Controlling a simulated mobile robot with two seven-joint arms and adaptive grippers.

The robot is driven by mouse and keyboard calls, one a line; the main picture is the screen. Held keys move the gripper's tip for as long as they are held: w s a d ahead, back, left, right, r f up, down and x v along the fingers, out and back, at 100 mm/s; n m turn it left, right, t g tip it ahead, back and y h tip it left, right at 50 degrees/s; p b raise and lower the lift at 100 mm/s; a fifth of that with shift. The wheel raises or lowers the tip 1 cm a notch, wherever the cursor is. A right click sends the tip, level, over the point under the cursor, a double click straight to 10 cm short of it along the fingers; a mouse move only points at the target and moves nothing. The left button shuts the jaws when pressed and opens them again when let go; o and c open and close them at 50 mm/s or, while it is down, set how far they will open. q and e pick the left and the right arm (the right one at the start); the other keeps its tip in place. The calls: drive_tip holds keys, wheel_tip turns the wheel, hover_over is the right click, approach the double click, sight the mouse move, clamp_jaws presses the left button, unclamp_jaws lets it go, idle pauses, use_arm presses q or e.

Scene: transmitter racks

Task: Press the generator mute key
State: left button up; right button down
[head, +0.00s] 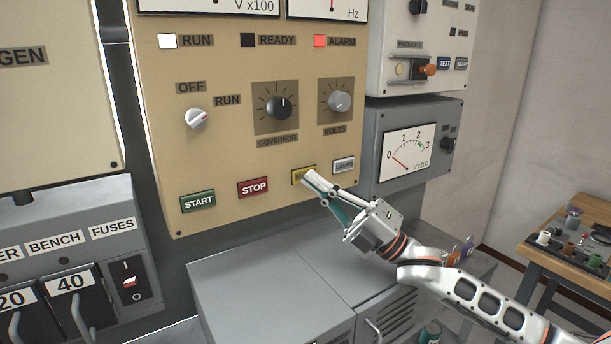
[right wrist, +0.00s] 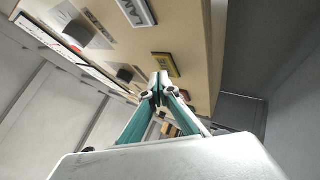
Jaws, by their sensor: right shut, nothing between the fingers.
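The yellow mute key (head: 298,177) is on the lower part of the tan generator panel (head: 220,150), between the red STOP key (head: 253,187) and the pale LAMPS key (head: 344,165). My right gripper (head: 311,178) is shut and empty, with its fingertips in front of the yellow key and hiding part of its label. In the right wrist view, the yellow key (right wrist: 166,64) shows just beyond the closed fingertips (right wrist: 158,84). I cannot tell whether the tips touch it. The red ALARM lamp (head: 320,41) looks lit. My left gripper is not in view.
The green START key (head: 198,201) is left of STOP. Grey cabinets (head: 260,285) stand below the panel. A grey meter box (head: 410,150) is right of the panel, and a wooden bench (head: 590,215) with small parts is at the far right.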

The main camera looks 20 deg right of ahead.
drive_tip(key=shift+w, duration=0.4)
idle(0.3)
drive_tip(key=shift+s, duration=0.15)
drive_tip(key=shift+s+d, duration=0.1)
drive_tip(key=shift+s, duration=0.55)
drive_tip(key=s, duration=0.1)
drive_tip(key=s+p, duration=0.1)
drive_tip(key=s, duration=0.3)
drive_tip(key=shift+d+p, duration=0.3)
drive_tip(key=shift+d, duration=0.1)
idle(0.8)
